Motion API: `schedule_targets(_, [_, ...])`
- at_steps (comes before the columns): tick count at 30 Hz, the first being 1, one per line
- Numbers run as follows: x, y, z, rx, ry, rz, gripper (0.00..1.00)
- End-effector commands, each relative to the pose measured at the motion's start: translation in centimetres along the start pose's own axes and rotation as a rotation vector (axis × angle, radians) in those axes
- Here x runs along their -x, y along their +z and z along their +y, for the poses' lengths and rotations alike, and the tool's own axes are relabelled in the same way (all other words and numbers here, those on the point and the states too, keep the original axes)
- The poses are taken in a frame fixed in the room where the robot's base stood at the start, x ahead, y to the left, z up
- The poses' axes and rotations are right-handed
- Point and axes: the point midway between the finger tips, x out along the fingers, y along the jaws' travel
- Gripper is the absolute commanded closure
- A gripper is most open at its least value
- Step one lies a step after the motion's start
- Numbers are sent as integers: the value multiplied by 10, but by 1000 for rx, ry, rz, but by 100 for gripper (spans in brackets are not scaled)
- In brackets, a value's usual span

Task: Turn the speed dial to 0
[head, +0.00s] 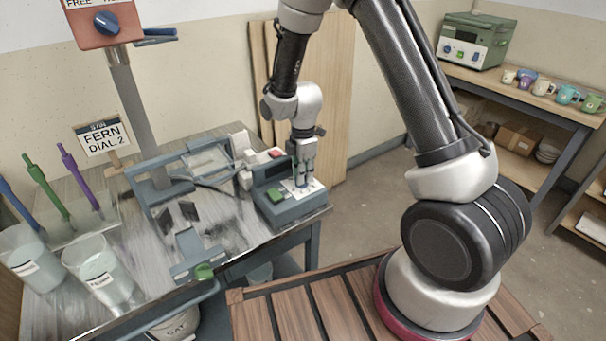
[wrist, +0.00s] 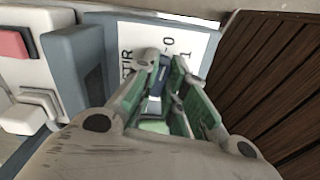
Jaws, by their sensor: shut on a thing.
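The speed dial sits on a blue-grey control box (head: 291,208) at the right end of the workbench. In the wrist view the dial (wrist: 157,84) shows as a small dark blue shape between the green finger pads. A white label plate (wrist: 197,48) around it carries printing, with "0" and "1" readable. My gripper (head: 303,180) reaches down onto the box from above, and in the wrist view its fingers (wrist: 160,95) are shut on the dial. The fingers hide most of the dial, so I cannot tell which number it points to.
A green button (head: 276,195) is on the box beside the dial. A white unit with a red button (head: 276,153) stands behind. Jars (head: 103,275) and coloured-handled tools stand at left.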

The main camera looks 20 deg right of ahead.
Motion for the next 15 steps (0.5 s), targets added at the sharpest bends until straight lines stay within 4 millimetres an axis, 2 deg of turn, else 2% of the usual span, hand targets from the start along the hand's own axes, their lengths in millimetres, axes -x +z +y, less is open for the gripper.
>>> schedule_targets(10, [1, 0, 2, 5, 4, 0, 100])
schedule_targets(11, [1, 0, 2, 5, 4, 0, 82])
schedule_targets(12, [1, 0, 1, 4, 3, 0, 75])
schedule_targets(14, [1, 0, 1, 4, 3, 0, 66])
schedule_targets(15, [1, 0, 1, 4, 3, 0, 66])
